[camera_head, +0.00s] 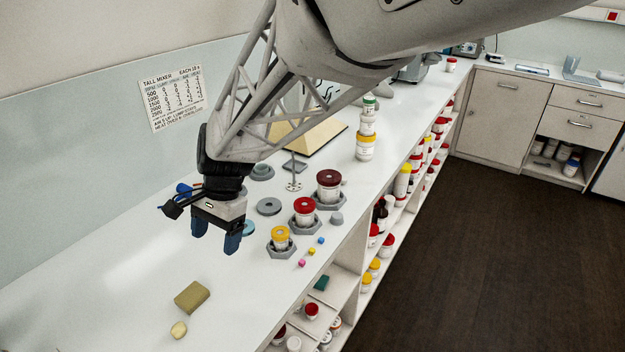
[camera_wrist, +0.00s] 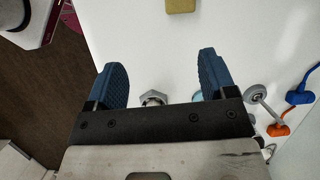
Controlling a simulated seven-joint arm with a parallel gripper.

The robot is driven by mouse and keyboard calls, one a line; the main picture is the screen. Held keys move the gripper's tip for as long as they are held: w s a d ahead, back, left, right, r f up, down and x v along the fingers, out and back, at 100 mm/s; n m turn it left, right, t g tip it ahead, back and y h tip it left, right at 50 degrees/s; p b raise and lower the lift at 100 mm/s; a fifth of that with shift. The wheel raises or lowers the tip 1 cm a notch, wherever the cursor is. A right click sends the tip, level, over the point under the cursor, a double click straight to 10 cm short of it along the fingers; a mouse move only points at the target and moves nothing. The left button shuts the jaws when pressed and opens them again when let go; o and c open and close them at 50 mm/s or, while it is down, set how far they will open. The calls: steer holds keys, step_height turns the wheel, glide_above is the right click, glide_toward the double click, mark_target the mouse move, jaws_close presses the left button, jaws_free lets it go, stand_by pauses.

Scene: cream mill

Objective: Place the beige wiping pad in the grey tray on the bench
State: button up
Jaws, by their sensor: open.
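The beige wiping pad (camera_head: 192,297), an olive-beige block, lies flat on the white bench (camera_head: 120,290) in the lower left of the head view. Its edge also shows at the top of the wrist view (camera_wrist: 182,5). My gripper (camera_head: 216,236) hangs above the bench, behind and a little right of the pad, with its blue fingers apart and nothing between them. In the wrist view the open fingers (camera_wrist: 160,80) point toward the pad.
A small pale yellow round object (camera_head: 179,330) lies just in front of the pad. Jars in grey holders, such as the yellow-lidded jar (camera_head: 281,238), and small coloured cubes (camera_head: 311,251) stand right of my gripper. The bench left of the pad is clear.

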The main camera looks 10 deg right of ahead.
steer(key=s+d+r+n+t+h, duration=0.1)
steer(key=s+d+r+n, duration=0.1)
steer(key=s+d, duration=0.4)
steer(key=s+d+r+n+t+h, duration=0.1)
steer(key=s+d, duration=0.4)
steer(key=d, duration=0.6)
steer(key=s+d+r+n+t+h, duration=0.1)
steer(key=s+d+r+n+t, duration=0.2)
steer(key=s+d, duration=0.3)
steer(key=d+r+n, duration=0.1)
steer(key=d, duration=0.2)
steer(key=shift+s+d+n, duration=0.15)
steer(key=shift+s+n, duration=0.15)
steer(key=shift+n, duration=0.1)
steer(key=shift+o, duration=0.6)
steer(key=w+a+f+m+g+y, duration=0.2)
steer(key=w+a+f+m+g, duration=0.15)
steer(key=w+a, duration=0.95)
steer(key=w+a+f+m+g, duration=0.1)
steer(key=w+a+f+m, duration=0.1)
steer(key=a+f, duration=0.3)
steer(key=w+a+f+m+g+y, duration=0.1)
steer(key=a+f, duration=0.4)
steer(key=a, duration=0.8)
steer(key=shift+w+a+m, duration=0.25)
steer(key=shift+w+m, duration=0.45)
steer(key=shift+m, duration=0.45)
